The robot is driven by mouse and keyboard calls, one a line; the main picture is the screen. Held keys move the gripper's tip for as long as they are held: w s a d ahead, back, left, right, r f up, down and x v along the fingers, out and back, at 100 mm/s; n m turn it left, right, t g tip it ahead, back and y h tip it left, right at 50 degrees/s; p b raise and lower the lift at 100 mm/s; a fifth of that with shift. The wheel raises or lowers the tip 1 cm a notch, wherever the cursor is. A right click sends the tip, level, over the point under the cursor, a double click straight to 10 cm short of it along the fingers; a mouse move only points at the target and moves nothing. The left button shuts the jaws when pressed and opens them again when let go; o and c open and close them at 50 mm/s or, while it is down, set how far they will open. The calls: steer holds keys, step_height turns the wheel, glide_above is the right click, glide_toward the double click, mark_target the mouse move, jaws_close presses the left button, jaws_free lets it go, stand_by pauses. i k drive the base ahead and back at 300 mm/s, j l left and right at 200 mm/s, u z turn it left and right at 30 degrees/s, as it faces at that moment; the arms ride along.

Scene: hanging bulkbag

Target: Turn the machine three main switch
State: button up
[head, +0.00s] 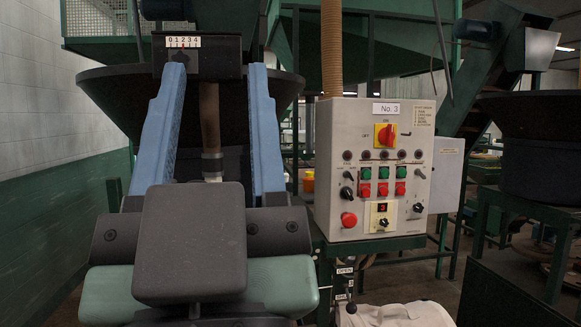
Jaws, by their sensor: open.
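The machine three control box (372,215) is a pale grey cabinet with a "No. 3" label, right of the picture's middle. Its main switch (386,134) is a red rotary knob on a yellow plate near the top, with small labels above and to its left. The knob's handle looks near upright, slightly tilted; its exact setting is hard to read. My gripper (216,72) is open, its two blue fingers wide apart and pointing up and away, left of the box. It appears empty and apart from the switch.
Green and red buttons (383,181), small knobs and a red mushroom button (348,220) sit below the switch. A ribbed hose (331,50) rises above the cabinet.

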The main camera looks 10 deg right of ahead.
mark_target(387, 136)
steer(key=i+l, duration=0.9)
steer(key=i+l+z, duration=0.05)
steer(key=i, duration=0.05)
